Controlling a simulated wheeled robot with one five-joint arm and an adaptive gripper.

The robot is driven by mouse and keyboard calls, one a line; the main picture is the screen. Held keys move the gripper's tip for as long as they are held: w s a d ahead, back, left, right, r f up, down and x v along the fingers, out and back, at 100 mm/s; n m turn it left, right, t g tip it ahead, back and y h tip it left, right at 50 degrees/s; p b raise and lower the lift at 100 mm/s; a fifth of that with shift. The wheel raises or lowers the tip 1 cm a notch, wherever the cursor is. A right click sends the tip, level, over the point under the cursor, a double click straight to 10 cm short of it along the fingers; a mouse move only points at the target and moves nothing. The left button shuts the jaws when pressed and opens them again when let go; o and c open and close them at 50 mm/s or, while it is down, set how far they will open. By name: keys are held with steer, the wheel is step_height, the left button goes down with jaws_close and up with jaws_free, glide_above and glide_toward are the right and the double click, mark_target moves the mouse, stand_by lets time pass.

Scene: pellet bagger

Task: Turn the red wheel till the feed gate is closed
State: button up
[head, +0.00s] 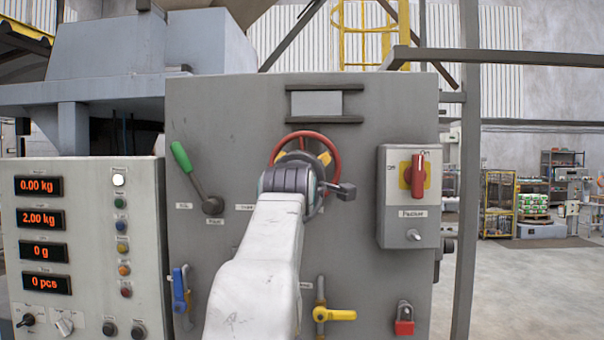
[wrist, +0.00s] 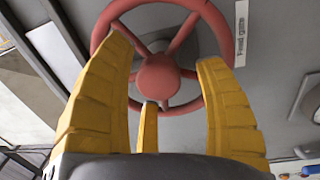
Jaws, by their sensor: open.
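The red wheel (head: 305,135) is mounted on the grey panel, and its lower part is hidden behind my arm in the head view. In the wrist view the red wheel (wrist: 158,75) shows its hub, spokes and rim, with a "Feed gate" label (wrist: 241,34) beside it. My gripper (wrist: 165,50) has its yellow fingers spread apart in front of the wheel, one on each side of the hub. Nothing is held between them. Whether any finger touches the rim I cannot tell. The gate itself does not show.
On the panel are a green-handled lever (head: 182,157) to the left, a red rotary switch (head: 418,175) on a box to the right, a blue valve handle (head: 179,290), a yellow valve handle (head: 334,314) and a red padlock (head: 404,326). A control console (head: 90,245) stands at left.

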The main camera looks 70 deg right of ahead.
steer(key=v, duration=1.1)
steer(key=shift+s+a, duration=0.15)
steer(key=shift+a, duration=0.15)
